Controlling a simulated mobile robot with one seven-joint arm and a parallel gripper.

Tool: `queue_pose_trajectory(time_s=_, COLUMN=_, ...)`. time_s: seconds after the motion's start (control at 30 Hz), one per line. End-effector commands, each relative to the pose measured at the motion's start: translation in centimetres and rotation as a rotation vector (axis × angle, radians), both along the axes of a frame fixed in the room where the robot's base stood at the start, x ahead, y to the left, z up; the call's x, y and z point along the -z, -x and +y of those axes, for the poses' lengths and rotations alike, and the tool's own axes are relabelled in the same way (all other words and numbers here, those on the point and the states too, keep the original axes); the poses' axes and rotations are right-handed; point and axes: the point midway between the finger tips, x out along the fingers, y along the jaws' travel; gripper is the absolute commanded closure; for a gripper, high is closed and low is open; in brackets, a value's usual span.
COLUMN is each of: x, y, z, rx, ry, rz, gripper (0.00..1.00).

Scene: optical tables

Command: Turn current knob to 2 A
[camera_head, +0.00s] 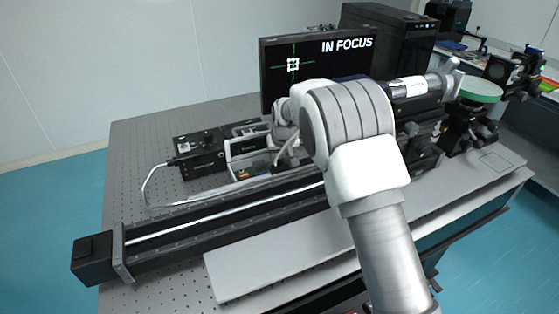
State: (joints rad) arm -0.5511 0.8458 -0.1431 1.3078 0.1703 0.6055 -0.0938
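A small white-framed instrument (248,154) stands on the optical table (150,135), behind the long black rail. It may be the power supply, but its markings are too small to read. I cannot make out a current knob or its setting. My arm reaches in from the lower right, bends above the rail and comes down at the instrument's right side. My gripper is mostly hidden by my own arm near there. I cannot see its fingertips, or whether it touches anything.
A black box (199,155) with a white cable stands left of the instrument. The long black rail (205,222) crosses in front. A monitor (285,75) reading "IN FOCUS" stands behind. Optics with a green disc (481,90) are at right. The table's left part is clear.

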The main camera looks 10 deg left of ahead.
Motion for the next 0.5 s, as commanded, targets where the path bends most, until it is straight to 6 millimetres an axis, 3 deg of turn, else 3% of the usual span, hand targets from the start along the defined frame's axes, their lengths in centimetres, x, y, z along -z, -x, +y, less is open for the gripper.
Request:
queue_pose_trajectory(time_s=0.07, x=-0.03, y=0.0, z=0.0, rx=0.0, ry=0.0, rz=0.0, gripper=0.56)
queue_pose_trajectory(time_s=0.3, x=-0.05, y=0.0, z=0.01, rx=0.0, ry=0.0, rz=0.0, gripper=0.97)
queue_pose_trajectory(time_s=0.5, x=-0.07, y=0.01, z=0.01, rx=0.0, ry=0.0, rz=0.0, gripper=1.0)
